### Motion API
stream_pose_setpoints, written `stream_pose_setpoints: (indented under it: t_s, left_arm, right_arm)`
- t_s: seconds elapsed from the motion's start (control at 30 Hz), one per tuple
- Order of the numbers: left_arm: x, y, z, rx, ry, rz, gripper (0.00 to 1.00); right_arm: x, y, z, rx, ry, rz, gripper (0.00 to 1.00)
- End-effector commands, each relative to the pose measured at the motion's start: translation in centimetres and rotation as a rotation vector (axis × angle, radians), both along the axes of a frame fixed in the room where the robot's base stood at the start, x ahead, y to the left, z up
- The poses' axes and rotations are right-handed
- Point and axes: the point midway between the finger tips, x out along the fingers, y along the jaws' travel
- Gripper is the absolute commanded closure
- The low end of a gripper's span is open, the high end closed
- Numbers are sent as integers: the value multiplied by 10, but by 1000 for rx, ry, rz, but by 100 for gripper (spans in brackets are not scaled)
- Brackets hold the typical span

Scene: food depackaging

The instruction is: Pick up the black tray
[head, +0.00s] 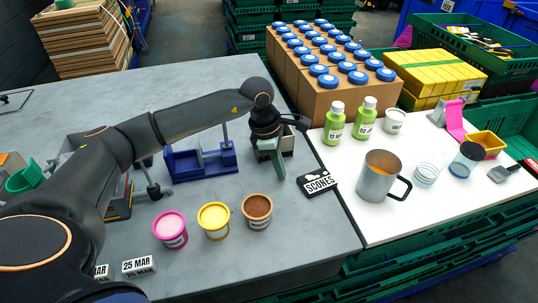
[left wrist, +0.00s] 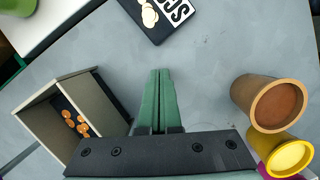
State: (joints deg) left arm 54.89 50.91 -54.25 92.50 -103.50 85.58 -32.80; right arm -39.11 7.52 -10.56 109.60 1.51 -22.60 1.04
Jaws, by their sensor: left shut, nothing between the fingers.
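An open box (left wrist: 44,108) with pale grey-beige walls and a dark inside holds several small orange-brown pieces; it lies left of my fingers in the left wrist view. The black tray seems to be this dark inside part (left wrist: 68,103), but I cannot tell for certain. In the head view the box (head: 288,141) is partly hidden behind my left gripper. My left gripper (head: 279,177) points down, its green fingers together and empty, beside the box and apart from it. The closed fingers also show in the left wrist view (left wrist: 159,78). My right gripper is not in view.
A black SCONES block (head: 318,183) lies right of the gripper. Brown (head: 257,208), yellow (head: 214,217) and pink (head: 170,226) tubs stand in front. A blue fixture (head: 200,163) stands left. A steel jug (head: 378,177) and green bottles (head: 335,125) occupy the white table.

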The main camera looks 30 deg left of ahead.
Motion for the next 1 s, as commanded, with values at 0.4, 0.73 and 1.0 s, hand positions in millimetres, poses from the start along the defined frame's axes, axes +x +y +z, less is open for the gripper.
stream_pose_setpoints:
  t_s: [0.4,0.73,1.0]
  left_arm:
    - [8,-18,0,2,2,3,100]
    - [14,-30,-2,-1,0,0,100]
    - [19,-41,0,3,2,3,100]
  right_arm:
    - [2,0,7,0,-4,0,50]
    - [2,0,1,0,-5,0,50]
    - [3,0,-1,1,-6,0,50]
